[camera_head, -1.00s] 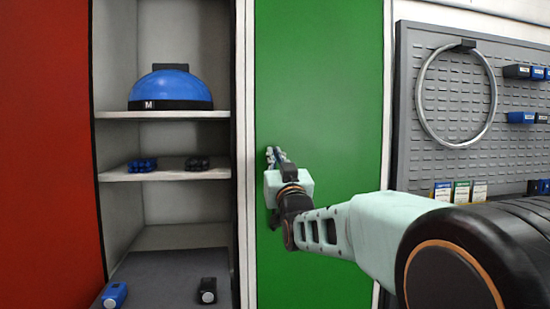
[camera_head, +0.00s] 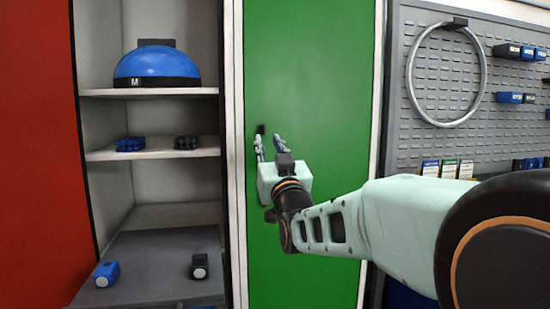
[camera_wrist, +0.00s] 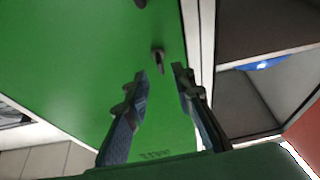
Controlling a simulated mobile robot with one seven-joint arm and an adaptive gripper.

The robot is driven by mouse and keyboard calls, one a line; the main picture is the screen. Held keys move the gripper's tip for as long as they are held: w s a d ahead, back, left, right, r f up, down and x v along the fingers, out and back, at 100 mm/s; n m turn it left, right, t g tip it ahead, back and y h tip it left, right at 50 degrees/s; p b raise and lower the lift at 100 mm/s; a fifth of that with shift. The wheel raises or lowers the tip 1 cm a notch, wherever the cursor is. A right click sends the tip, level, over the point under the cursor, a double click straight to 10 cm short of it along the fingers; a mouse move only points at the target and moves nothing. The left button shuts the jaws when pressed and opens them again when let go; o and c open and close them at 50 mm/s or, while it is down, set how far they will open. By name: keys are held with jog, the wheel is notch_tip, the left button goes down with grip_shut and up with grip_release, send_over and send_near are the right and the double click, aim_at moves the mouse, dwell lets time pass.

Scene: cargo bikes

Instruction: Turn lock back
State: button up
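The lock is a small dark knob (camera_head: 260,129) near the left edge of the closed green door (camera_head: 315,80). In the wrist view the lock (camera_wrist: 158,58) shows a short lever that looks roughly lengthwise between my fingers. My gripper (camera_head: 268,144) is just below the lock in the head view, with its two fingers apart and nothing between them. In the wrist view my gripper (camera_wrist: 160,73) points at the door, with the lock just beyond the fingertips. They look apart from it, but the exact gap cannot be told.
Left of the door is an open shelf unit (camera_head: 150,93) with a blue helmet (camera_head: 157,67) and small blue and black items. A red panel (camera_head: 35,150) stands further left. A grey pegboard (camera_head: 450,145) with a ring (camera_head: 448,122) is at the right. Another dark fitting (camera_wrist: 140,3) shows on the door.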

jog(key=v, duration=0.6)
jog(key=shift+d, duration=0.1)
